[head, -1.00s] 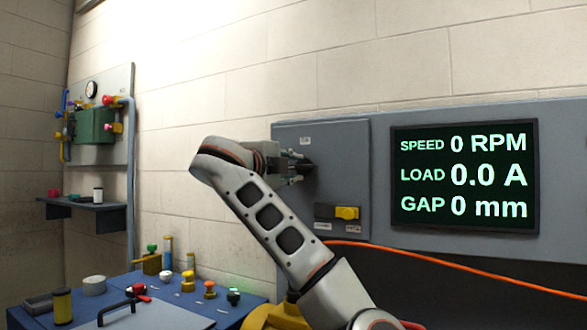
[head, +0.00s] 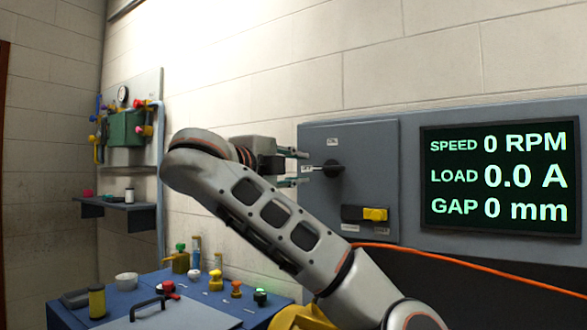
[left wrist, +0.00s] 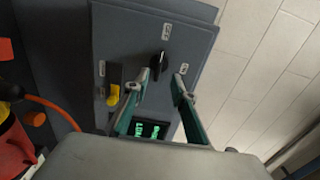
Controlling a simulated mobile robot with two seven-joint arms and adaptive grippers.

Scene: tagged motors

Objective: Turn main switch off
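The main switch is a black rotary handle (head: 332,168) on the grey cabinet door (head: 365,160), right of the arm in the head view. It lies about level, in line with a small white label at its left; another label sits above it. The lettering is too small to read surely. The handle also shows in the left wrist view (left wrist: 159,65). My left gripper (head: 300,167) is open and empty, its fingers apart and just short of the handle, which shows between them in the left wrist view (left wrist: 158,86). My right gripper is out of view.
A yellow knob (head: 375,214) sits below the handle. A display (head: 500,180) to the right reads 0 RPM, 0.0 A, 0 mm. An orange cable (head: 470,273) runs below. A blue bench (head: 270,310) with small parts stands at lower left.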

